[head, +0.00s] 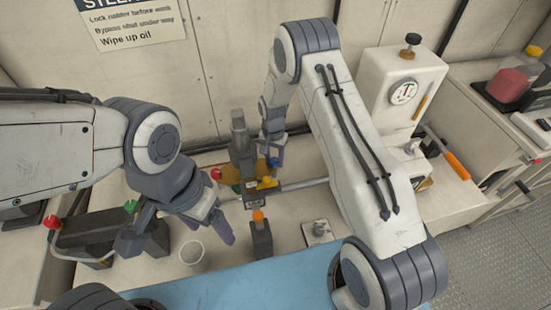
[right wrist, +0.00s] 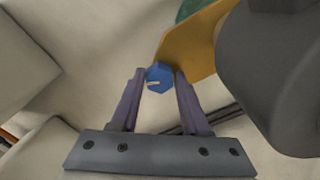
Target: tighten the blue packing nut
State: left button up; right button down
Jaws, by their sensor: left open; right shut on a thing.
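The blue packing nut (head: 274,162) sits on the steering gear in the middle of the head view, beside a yellow part (head: 266,183). My right gripper (head: 271,157) reaches down to it from above. In the right wrist view, the blue nut (right wrist: 159,75), with a pale mark on its face, lies between the fingertips of my right gripper (right wrist: 157,82), which is shut on it. My left gripper (head: 210,222) is open and empty, above and beside a white cup (head: 194,254), left of the nut.
A silver rod (head: 303,184) runs right from the gear. A dark block with an orange top (head: 260,236) stands in front. A dark unit with red and green caps (head: 95,232) is at left. A white gauge box (head: 398,85) stands at right, near an orange handle (head: 456,166).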

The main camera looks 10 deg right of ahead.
aim_at(274, 159)
jog(key=shift+w+r, duration=0.2)
jog(key=shift+w, duration=0.15)
jog(key=shift+c, duration=1.9)
grip_release()
jog(key=shift+d, duration=0.1)
jog(key=shift+s+f, duration=0.1)
jog(key=shift+s, duration=0.05)
notch_tip(274, 159, up, 10)
jog(key=b, duration=0.2)
jog(key=shift+r, duration=0.25)
jog(key=shift+r, duration=0.1)
